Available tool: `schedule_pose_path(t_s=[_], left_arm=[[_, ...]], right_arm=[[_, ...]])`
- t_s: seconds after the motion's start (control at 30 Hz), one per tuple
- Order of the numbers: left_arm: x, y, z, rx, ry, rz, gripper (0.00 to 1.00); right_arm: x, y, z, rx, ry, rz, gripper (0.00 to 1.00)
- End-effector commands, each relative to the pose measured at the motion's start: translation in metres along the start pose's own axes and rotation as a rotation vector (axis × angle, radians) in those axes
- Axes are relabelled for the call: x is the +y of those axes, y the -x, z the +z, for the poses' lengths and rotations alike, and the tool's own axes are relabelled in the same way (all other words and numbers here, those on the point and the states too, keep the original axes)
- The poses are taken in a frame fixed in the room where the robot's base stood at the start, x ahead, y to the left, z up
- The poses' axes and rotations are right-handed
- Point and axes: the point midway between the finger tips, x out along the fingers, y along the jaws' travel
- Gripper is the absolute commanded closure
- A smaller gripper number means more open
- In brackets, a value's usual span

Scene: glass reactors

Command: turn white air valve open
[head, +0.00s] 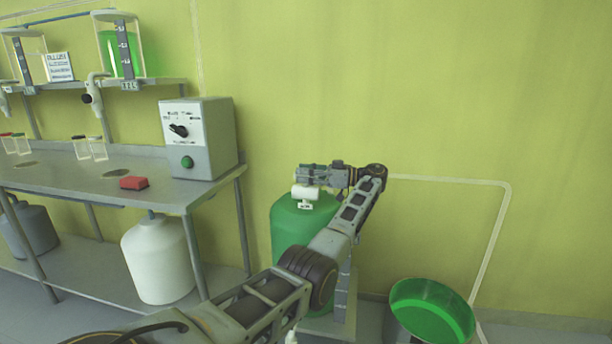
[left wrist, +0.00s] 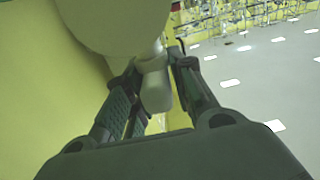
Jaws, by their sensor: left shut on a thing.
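The white air valve (head: 305,194) sits on top of the green tank (head: 288,231) by the wall. My left gripper (head: 308,174) reaches in from the right side of the tank and lies against the valve, partly over its top. In the left wrist view the fingers of my left gripper (left wrist: 155,66) are on either side of a pale valve part (left wrist: 155,90), and they are shut on it. A large pale rounded body fills the top of that view. My arm hides the tank's right side. My right gripper is not in view.
A metal bench (head: 150,190) stands at the left with a grey control box (head: 212,140) and a red block (head: 134,183). A white jug (head: 158,260) stands beneath it. A green bowl-shaped pan (head: 432,310) is at the lower right. The wall at the right is bare except for a thin pipe (head: 497,225).

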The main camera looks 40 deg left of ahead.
Motion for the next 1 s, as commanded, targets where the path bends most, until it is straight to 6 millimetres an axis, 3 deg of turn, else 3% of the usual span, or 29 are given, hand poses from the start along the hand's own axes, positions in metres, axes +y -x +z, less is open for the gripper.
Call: schedule_pose_path(t_s=[0.17, 0.2, 0.3, 0.73, 1.0], left_arm=[[0.000, -0.001, -0.001, 0.000, 0.002, 0.000, 0.99], [0.000, -0.001, -0.001, 0.000, 0.002, 0.000, 0.72], [0.000, -0.001, -0.001, 0.000, 0.002, 0.000, 0.59], [0.000, 0.000, -0.003, 0.000, 0.001, 0.000, 0.59], [0.000, 0.000, -0.024, -0.001, 0.003, 0.000, 0.59]], right_arm=[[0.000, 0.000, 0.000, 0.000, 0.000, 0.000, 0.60], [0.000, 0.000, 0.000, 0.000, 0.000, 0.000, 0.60], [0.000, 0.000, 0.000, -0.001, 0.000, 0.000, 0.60], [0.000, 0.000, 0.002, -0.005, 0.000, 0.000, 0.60], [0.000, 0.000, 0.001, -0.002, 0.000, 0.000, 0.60]])
